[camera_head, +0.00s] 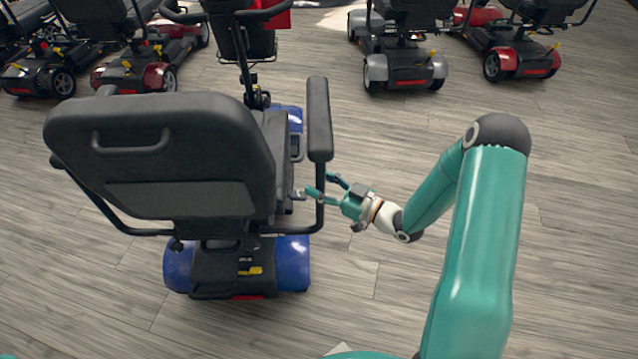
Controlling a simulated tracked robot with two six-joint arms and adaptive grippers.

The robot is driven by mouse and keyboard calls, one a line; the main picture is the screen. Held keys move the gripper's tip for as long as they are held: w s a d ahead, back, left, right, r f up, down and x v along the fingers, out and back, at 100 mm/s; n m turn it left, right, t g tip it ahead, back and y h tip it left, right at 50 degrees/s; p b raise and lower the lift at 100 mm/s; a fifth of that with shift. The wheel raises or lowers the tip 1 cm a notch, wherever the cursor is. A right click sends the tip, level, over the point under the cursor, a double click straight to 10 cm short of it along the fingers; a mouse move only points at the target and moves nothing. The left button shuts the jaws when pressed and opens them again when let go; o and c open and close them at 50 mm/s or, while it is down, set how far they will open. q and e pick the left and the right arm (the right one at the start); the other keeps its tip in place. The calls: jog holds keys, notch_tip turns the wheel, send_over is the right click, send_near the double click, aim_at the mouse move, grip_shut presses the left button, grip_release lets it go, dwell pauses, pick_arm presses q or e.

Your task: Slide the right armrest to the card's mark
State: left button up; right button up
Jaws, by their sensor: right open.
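A blue mobility scooter (292,262) stands in front of me, seen from behind its black seat (160,150). Its right armrest (319,118) is a long black pad on a thin black tube that drops and bends in under the seat. My right gripper (319,184) is open beside the seat's right side, with its fingers pointing left at the armrest tube's upright part. One finger overlaps the tube in the picture; I cannot tell whether they touch. The left gripper is out of view. I cannot make out a card or its mark.
More scooters stand in a row at the back, including a grey one (404,68) and a red one (510,58). A red item (276,14) shows by the front basket. The wooden floor (570,220) on the right is clear. A small pale patch (343,349) shows at the bottom edge.

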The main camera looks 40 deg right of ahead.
jog(key=shift+w, duration=0.15)
jog(key=shift+c, duration=0.2)
grip_shut()
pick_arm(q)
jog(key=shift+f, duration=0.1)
